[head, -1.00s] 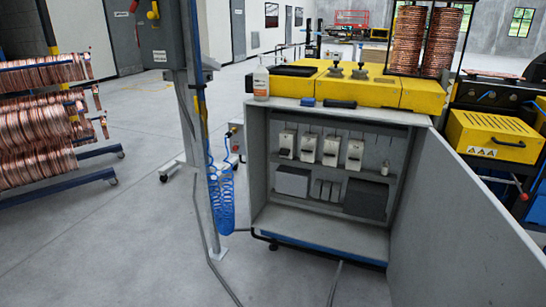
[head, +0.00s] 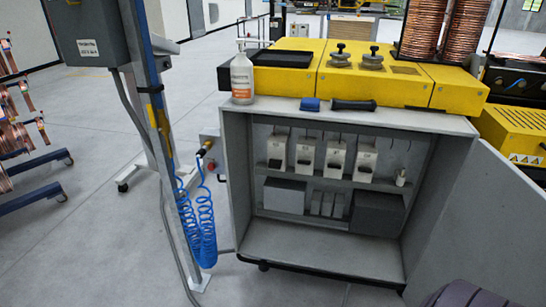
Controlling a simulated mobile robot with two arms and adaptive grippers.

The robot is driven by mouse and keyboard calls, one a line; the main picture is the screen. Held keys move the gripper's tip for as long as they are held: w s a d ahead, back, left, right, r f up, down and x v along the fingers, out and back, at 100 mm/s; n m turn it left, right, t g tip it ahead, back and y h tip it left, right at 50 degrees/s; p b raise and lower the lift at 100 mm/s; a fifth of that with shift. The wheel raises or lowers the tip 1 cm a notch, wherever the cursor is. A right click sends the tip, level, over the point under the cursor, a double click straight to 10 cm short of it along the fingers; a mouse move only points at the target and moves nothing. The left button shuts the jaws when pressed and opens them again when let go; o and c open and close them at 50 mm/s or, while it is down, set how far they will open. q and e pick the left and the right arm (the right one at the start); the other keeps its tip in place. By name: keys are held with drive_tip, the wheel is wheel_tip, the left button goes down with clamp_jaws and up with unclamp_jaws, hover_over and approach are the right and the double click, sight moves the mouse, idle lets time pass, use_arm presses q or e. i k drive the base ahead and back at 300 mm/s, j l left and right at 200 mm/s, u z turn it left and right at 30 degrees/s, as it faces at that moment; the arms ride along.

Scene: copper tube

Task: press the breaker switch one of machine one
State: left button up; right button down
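The machine's grey cabinet (head: 325,246) stands open ahead of me, under a yellow top. Inside, on the upper shelf, a row of several white breaker switches (head: 306,155) with dark levers faces me. The leftmost breaker (head: 277,150) is near the cabinet's left wall. The levers are too small to read their positions surely, and no number labels can be read. Neither of my grippers is in view, and nothing touches the breakers.
The open cabinet door (head: 468,225) swings out at the right. A post with a blue coiled hose (head: 195,225) stands at left.

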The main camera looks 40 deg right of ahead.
sight(274, 164)
drive_tip(key=i+l, duration=1.35)
drive_tip(key=l, duration=0.3)
